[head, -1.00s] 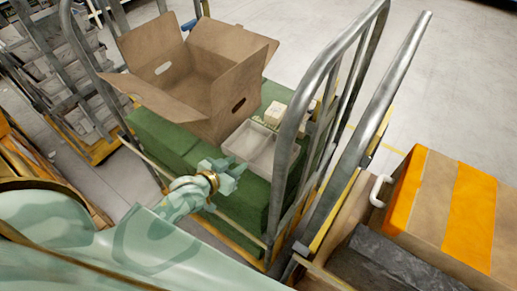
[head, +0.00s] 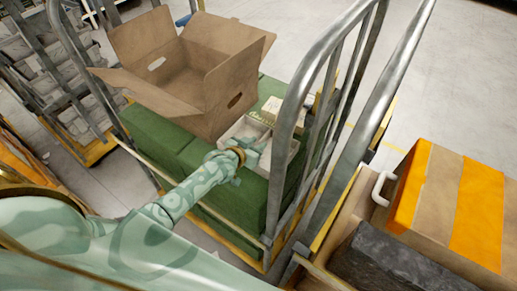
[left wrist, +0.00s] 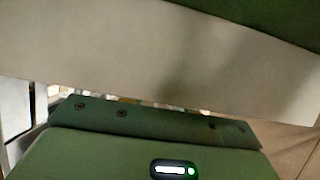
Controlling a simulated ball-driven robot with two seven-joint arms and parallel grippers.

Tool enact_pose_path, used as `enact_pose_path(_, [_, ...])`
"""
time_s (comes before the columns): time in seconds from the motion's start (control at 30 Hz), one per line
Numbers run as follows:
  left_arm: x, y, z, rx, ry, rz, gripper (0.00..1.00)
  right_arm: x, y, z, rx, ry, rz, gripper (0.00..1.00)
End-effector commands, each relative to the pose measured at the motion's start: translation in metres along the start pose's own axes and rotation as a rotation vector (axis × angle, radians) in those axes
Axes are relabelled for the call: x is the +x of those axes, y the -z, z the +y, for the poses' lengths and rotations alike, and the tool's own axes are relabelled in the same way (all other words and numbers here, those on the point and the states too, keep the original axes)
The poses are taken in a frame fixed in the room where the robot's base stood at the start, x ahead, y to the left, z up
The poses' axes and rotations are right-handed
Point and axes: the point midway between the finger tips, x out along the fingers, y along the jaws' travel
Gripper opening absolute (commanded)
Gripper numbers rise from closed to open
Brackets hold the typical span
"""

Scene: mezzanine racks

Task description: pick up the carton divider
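I cannot pick out the carton divider with certainty. A shallow pale grey tray (head: 245,128) sits on the green load of the cart, partly hidden by my left gripper. Small pale items (head: 275,108) lie at its far end, too small to make out. My left gripper (head: 256,152) is over the near part of the tray, and its finger gap is too small to judge. In the left wrist view a broad pale surface (left wrist: 150,50) fills the upper part, close in front of the gripper. My right gripper is not in view.
A large open cardboard box (head: 190,85) stands on the green load (head: 180,145) left of the tray. The cart's metal rail (head: 300,90) rises close on the right. A carton with orange bands (head: 450,205) lies farther right. Open floor (head: 440,80) shows beyond.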

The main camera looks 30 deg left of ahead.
Motion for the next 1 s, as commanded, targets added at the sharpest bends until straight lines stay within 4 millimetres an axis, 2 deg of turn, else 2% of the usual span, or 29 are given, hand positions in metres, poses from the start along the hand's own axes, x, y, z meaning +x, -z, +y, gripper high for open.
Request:
enact_pose_path(0.1, [-0.001,0.0,0.0,0.0,0.0,0.0,0.26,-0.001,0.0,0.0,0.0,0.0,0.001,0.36])
enact_pose_path(0.2, [-0.001,0.0,0.0,0.0,0.0,0.0,0.0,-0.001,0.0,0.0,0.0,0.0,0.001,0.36])
enact_pose_path(0.6, [-0.003,0.005,0.0,0.0,0.0,0.001,0.0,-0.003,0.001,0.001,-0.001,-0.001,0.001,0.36])
enact_pose_path(0.67, [-0.007,0.013,0.0,0.001,0.0,0.002,0.0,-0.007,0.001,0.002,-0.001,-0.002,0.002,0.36])
enact_pose_path(1.0, [-0.038,0.078,0.0,0.001,0.0,0.003,0.0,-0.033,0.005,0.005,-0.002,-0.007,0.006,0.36])
